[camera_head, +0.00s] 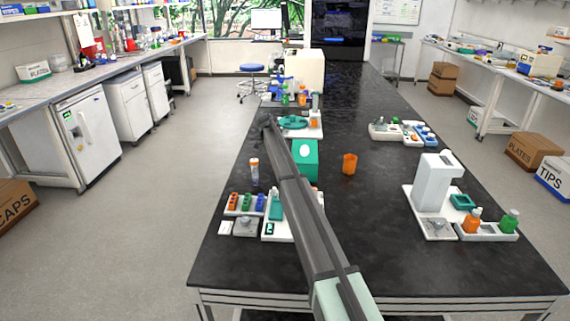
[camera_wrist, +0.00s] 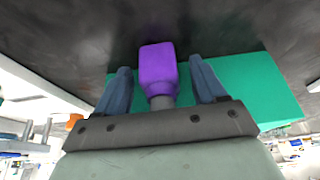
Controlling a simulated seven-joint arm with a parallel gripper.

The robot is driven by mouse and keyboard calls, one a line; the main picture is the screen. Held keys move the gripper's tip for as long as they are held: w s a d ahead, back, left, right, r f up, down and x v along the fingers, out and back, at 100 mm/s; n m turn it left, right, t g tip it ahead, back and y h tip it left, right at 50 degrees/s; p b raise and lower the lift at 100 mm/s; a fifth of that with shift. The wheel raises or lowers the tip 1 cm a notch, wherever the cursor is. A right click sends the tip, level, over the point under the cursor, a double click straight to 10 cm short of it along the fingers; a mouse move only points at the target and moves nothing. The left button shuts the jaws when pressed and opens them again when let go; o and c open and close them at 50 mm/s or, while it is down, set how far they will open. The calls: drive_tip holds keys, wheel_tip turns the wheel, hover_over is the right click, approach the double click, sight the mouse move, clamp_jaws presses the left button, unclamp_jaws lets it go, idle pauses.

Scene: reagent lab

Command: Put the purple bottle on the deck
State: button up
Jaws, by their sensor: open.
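The purple bottle (camera_wrist: 158,68) shows in the wrist view, with a grey neck (camera_wrist: 161,101) towards my gripper's palm. My gripper (camera_wrist: 159,70) is open, one blue-grey finger on each side of the bottle, with a visible gap at each side. A flat teal-green surface (camera_wrist: 262,88) lies behind and right of the right finger. In the head view my arm reaches over the black bench, and I cannot make out the purple bottle there. No part of the scene is clearly marked as the deck.
Left of my arm stand an orange-capped tube (camera_head: 254,172) and a rack of coloured items (camera_head: 244,204). Near my arm is a teal box (camera_head: 310,158). The bench front centre-right is clear.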

drive_tip(key=v, duration=1.2)
drive_tip(key=shift+r, duration=0.1)
drive_tip(key=x, duration=0.6)
drive_tip(key=shift+s+a, duration=0.1)
drive_tip(key=shift+s, duration=0.15)
drive_tip(key=shift+w+x, duration=0.1)
drive_tip(key=shift+x, duration=1.45)
drive_tip(key=shift+w+x, duration=0.15)
drive_tip(key=shift+x, duration=1.4)
drive_tip(key=shift+c, duration=0.3)
